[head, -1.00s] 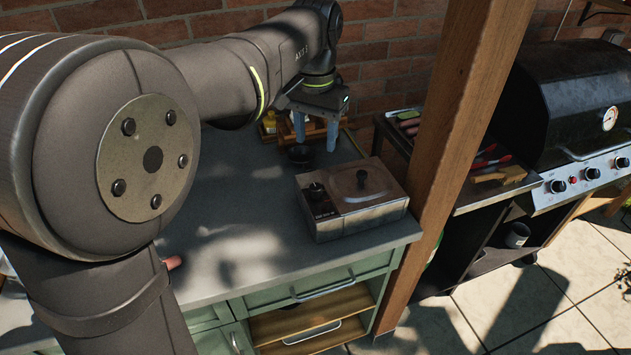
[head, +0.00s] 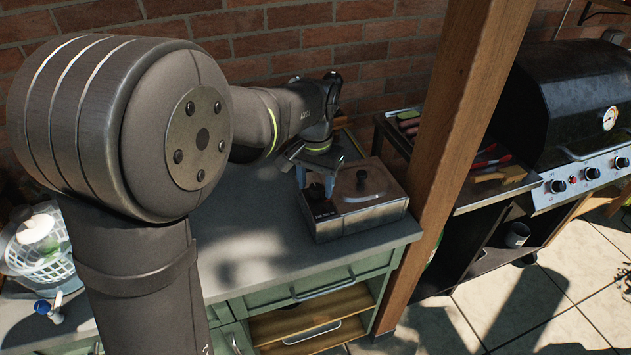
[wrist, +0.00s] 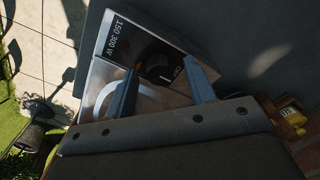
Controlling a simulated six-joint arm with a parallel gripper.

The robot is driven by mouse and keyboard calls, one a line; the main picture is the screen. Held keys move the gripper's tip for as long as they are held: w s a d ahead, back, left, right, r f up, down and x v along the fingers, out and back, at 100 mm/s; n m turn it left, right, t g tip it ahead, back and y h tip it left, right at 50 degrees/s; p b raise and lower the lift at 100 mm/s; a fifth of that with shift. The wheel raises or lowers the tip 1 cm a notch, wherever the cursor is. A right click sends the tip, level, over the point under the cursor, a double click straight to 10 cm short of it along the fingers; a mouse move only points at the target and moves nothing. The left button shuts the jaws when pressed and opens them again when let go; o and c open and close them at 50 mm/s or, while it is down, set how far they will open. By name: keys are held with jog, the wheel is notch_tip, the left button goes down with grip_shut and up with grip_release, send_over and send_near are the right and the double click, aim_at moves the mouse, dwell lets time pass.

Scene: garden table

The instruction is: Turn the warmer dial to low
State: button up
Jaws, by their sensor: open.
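The warmer (head: 352,212) is a low metal box near the right end of the counter, with a lidded pot well on its top. Its black round dial (wrist: 160,62) shows in the wrist view, with a small red mark and lettering around it. In the head view the dial is mostly hidden behind my gripper (head: 317,182), which is over the warmer's left part. In the wrist view the open fingers (wrist: 160,90) are on either side of the dial, apart from it as far as I can tell. The dial's exact setting is too small to read.
A wooden post (head: 455,150) stands just right of the counter (head: 250,255). A black grill (head: 575,120) is beyond it. A white basket (head: 40,250) sits at the far left. The counter left of the warmer is clear.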

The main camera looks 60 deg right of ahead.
jog(key=c, duration=1)
jog(key=shift+m, duration=0.4)
jog(key=m, duration=0.5)
jog(key=shift+m, duration=0.3)
jog(key=m, duration=0.5)
jog(key=shift+m, duration=0.4)
jog(key=o, duration=1)
